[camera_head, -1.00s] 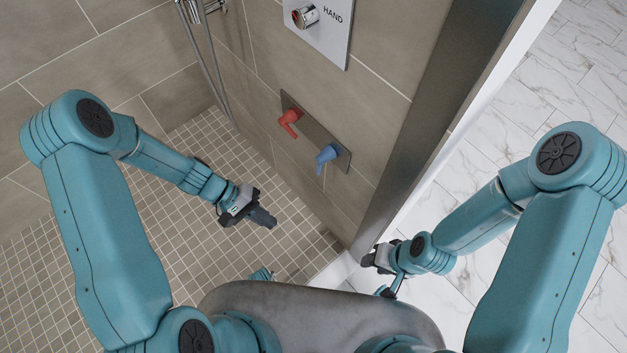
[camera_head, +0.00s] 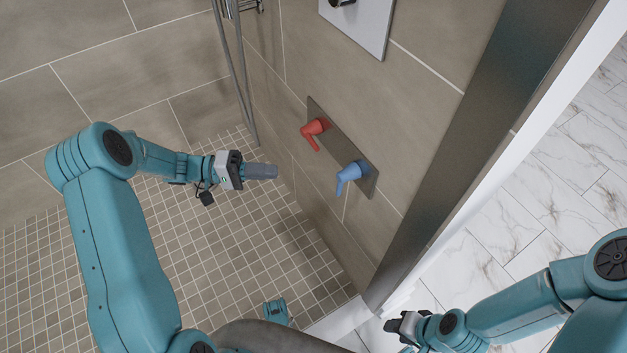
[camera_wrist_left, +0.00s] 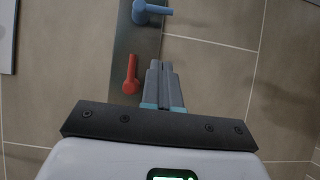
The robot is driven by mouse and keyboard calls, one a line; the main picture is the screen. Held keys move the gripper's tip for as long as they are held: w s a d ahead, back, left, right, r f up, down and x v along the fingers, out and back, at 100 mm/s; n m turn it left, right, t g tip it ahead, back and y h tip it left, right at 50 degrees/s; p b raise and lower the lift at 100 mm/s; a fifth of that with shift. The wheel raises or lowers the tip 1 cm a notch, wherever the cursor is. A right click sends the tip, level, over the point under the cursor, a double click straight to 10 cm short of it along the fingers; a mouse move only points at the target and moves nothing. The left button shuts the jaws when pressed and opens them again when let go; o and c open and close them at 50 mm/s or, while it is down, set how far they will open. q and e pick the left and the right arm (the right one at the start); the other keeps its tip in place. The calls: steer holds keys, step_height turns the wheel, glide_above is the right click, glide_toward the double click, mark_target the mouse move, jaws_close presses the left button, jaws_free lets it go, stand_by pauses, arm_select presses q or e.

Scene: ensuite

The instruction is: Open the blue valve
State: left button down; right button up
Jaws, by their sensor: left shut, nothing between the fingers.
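The blue valve (camera_head: 350,176) is a lever handle on a grey metal plate (camera_head: 340,145) fixed to the tiled shower wall. In the head view its lever points down and to the left. The red valve (camera_head: 315,131) sits on the same plate, up and to the left of it. My left gripper (camera_head: 274,171) is shut and empty, left of both valves and apart from them. In the left wrist view the blue valve (camera_wrist_left: 150,10) is at the top, beyond the shut fingers (camera_wrist_left: 155,65), and the red valve (camera_wrist_left: 131,76) is just left of them. My right gripper (camera_head: 390,325) is low, beyond the shower's edge; its jaws are too small to judge.
A metal post (camera_head: 450,150) and a white edge (camera_head: 480,170) bound the shower wall on the right. A shower hose (camera_head: 238,75) hangs at the back corner. A white panel (camera_head: 362,25) is above the valves.

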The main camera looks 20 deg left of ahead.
mark_target(345, 182)
arm_select(q)
steer(key=s+d+b+x, duration=0.1)
steer(key=s+b+x, duration=0.1)
steer(key=x, duration=1)
steer(key=shift+s+d+b, duration=0.3)
steer(key=shift+d+b, duration=0.05)
steer(key=shift+b, duration=0.3)
arm_select(e)
steer(key=f, duration=0.3)
steer(key=shift+w+d, duration=0.2)
steer(key=shift+w, duration=0.15)
